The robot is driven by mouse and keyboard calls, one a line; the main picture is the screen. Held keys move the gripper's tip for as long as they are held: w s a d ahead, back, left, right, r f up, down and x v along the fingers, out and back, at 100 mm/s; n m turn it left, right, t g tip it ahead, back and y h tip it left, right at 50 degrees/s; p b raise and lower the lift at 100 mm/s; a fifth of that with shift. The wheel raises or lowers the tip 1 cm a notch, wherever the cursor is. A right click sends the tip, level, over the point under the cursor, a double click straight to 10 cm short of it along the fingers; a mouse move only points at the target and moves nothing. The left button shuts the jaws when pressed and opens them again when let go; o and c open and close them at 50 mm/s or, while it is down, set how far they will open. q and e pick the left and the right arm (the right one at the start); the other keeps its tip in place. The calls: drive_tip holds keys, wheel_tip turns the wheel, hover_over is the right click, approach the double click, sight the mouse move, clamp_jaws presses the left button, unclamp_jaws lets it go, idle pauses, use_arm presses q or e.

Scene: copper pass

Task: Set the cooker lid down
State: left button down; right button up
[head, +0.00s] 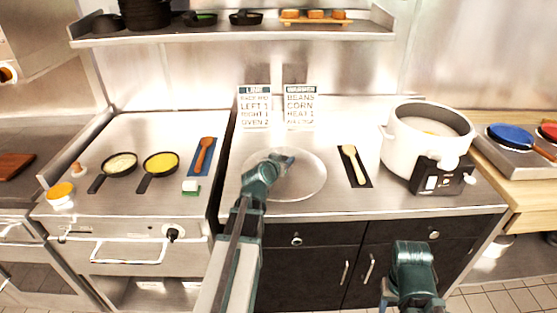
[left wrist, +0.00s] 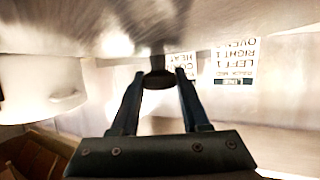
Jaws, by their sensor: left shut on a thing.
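The cooker lid (head: 312,178) is a round, clear glass disc over the bare middle of the steel counter. My left gripper (head: 285,159) reaches in from the front and is shut on its dark knob, which shows between the fingers in the left wrist view (left wrist: 158,79). I cannot tell whether the lid touches the counter or hovers just above it. The white cooker (head: 408,150) stands uncovered to the right, with something pale yellow inside. My right gripper (head: 413,292) is low in front of the cabinets, away from the lid; its jaws are not clear.
A wooden spoon on a dark rest (head: 356,166) lies between lid and cooker. Two printed cards (head: 254,108) stand behind the lid. Left are a spoon on a blue rest (head: 202,157), a green-and-white block (head: 191,187) and two small pans (head: 159,164). A shelf (head: 230,35) hangs above.

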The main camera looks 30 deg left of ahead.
use_arm(q)
drive_tip(key=w+a, duration=0.2)
drive_tip(key=a, duration=0.1)
drive_tip(key=shift+w+a+f, duration=0.1)
drive_tip(key=shift+w+f, duration=0.05)
drive_tip(key=shift+w, duration=0.15)
use_arm(e)
drive_tip(key=shift+w+a+f, duration=0.15)
drive_tip(key=shift+a, duration=0.3)
use_arm(q)
drive_tip(key=shift+f, duration=0.1)
use_arm(e)
drive_tip(key=shift+f, duration=0.1)
use_arm(q)
wheel_tip(320, 180, down, 3)
drive_tip(key=b, duration=0.3)
drive_tip(key=shift+f+b, duration=0.15)
drive_tip(key=shift+b, duration=0.2)
drive_tip(key=shift+f, duration=0.15)
use_arm(e)
drive_tip(key=f, duration=0.1)
drive_tip(key=d+f, duration=0.1)
drive_tip(key=f, duration=0.1)
drive_tip(key=shift+w+d+f, duration=0.15)
drive_tip(key=shift+w, duration=0.2)
use_arm(q)
drive_tip(key=shift+c, duration=1.9)
unclamp_jaws()
use_arm(e)
drive_tip(key=shift+f, duration=0.15)
